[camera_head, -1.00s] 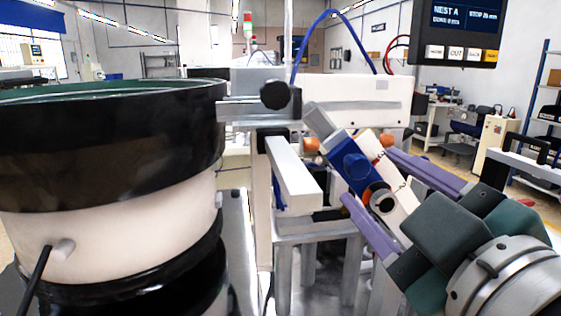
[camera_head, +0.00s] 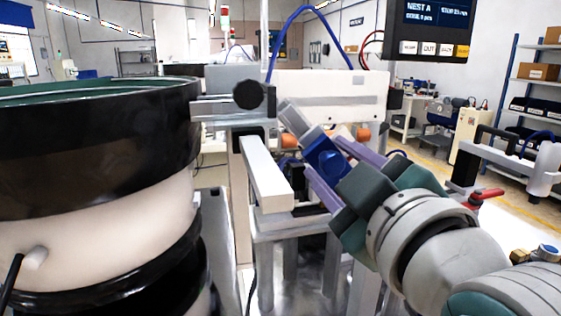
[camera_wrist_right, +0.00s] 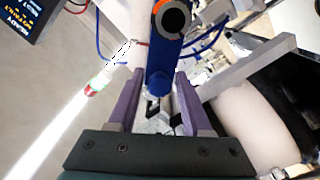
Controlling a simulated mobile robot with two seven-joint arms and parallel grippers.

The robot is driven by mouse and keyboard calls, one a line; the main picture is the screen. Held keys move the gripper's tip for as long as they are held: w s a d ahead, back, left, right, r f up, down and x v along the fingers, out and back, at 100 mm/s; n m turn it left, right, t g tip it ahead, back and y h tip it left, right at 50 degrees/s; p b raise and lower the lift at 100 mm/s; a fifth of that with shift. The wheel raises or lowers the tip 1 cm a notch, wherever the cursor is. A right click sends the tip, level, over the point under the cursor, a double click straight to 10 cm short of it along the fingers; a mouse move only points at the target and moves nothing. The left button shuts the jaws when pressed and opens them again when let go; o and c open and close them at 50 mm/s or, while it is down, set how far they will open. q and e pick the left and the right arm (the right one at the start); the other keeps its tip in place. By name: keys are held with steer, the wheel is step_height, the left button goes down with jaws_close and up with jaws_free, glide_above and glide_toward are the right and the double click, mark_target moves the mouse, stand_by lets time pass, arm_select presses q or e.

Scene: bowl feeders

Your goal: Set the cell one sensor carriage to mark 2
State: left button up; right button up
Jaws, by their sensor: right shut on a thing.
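The blue sensor carriage (camera_head: 324,158) sits on a slanted grey bar (camera_head: 296,118) at the feeder's outlet. It also shows as a blue body with a black, orange-rimmed round end in the wrist view (camera_wrist_right: 160,65). My right gripper (camera_head: 328,162) comes in from the lower right, its two purple fingers on either side of the carriage and shut on it. The gripper also shows in the wrist view (camera_wrist_right: 157,95). The scale marks cannot be read, and my gripper covers the lower part of the slanted rail. My left gripper is not in view.
A large black and cream bowl feeder (camera_head: 95,150) fills the left. A pale straight track (camera_head: 267,175) lies just left of the carriage. A display (camera_head: 430,28) with buttons hangs at upper right. A red-handled fixture (camera_head: 484,197) stands to the right of my arm.

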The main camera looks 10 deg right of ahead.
jaws_close()
stand_by(0.9)
